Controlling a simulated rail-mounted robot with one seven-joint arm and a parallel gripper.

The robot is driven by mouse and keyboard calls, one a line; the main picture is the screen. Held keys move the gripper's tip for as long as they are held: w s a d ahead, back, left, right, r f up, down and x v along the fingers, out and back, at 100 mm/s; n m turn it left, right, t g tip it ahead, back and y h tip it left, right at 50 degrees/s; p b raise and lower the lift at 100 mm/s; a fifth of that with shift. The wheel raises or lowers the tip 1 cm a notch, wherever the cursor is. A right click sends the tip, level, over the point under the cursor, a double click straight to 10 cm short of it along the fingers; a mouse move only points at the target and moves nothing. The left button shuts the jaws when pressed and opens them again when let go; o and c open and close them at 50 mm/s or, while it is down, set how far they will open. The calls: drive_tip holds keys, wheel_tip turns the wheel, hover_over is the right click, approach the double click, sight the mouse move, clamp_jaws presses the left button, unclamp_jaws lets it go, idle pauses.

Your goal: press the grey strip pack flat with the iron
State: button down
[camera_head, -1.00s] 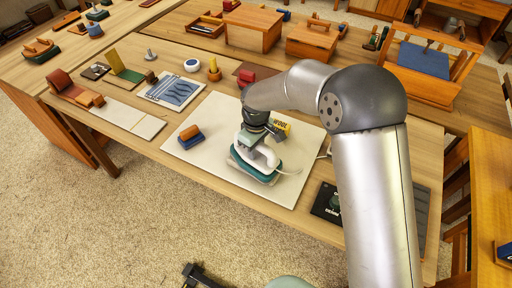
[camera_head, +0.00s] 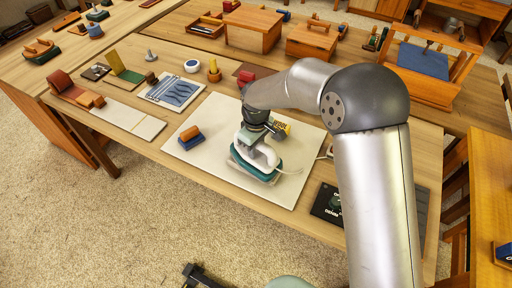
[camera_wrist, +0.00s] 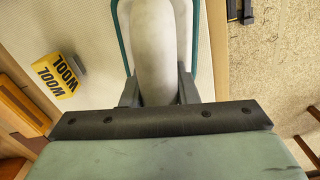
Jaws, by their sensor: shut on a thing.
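The iron has a white handle and a dark teal body (camera_head: 256,172), and it is on the pale pressing board (camera_head: 225,120) in the head view. My gripper (camera_head: 259,137) is shut on the handle from above. In the wrist view the white handle (camera_wrist: 153,45) sits between the two dark fingers of my gripper (camera_wrist: 158,88), with the teal edge of the iron (camera_wrist: 122,35) beside it. I cannot pick out the grey strip pack with certainty. The area under the iron is hidden, and I cannot tell whether the sole touches anything.
A yellow block marked WOOL (camera_head: 283,128) is close behind the iron. A blue and orange block (camera_head: 191,137) lies on the board to the left. A sheet with dark strips (camera_head: 173,91) lies beyond the board's left edge.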

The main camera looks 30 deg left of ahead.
drive_tip(key=shift+r+p, duration=1.25)
drive_tip(key=shift+r, duration=1.8)
